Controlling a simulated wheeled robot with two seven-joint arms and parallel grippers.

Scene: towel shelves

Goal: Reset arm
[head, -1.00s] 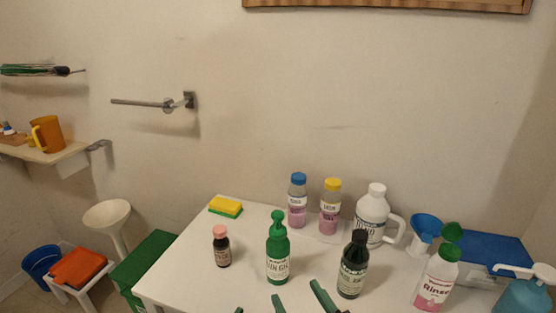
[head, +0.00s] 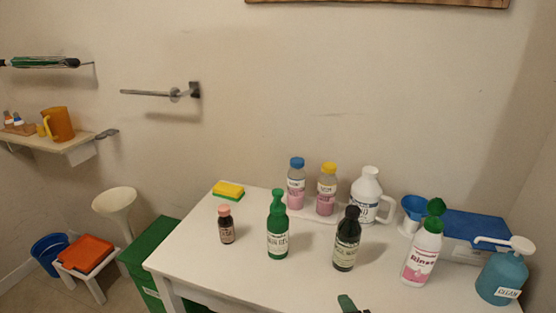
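A dark green tip of one of my grippers (head: 348,304) shows at the bottom edge of the head view, in front of the dark bottle (head: 347,238). I cannot tell from this small part which gripper it is or whether it is open. The rest of both arms is out of view. Nothing is seen held.
The white table (head: 214,266) carries a green pump bottle (head: 278,240), a small brown bottle (head: 226,226), a sponge (head: 228,190), a Rinse bottle (head: 421,256), a teal pump bottle (head: 502,278) and a white jug (head: 369,199). Its front left is clear. A shelf (head: 75,146) hangs at left.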

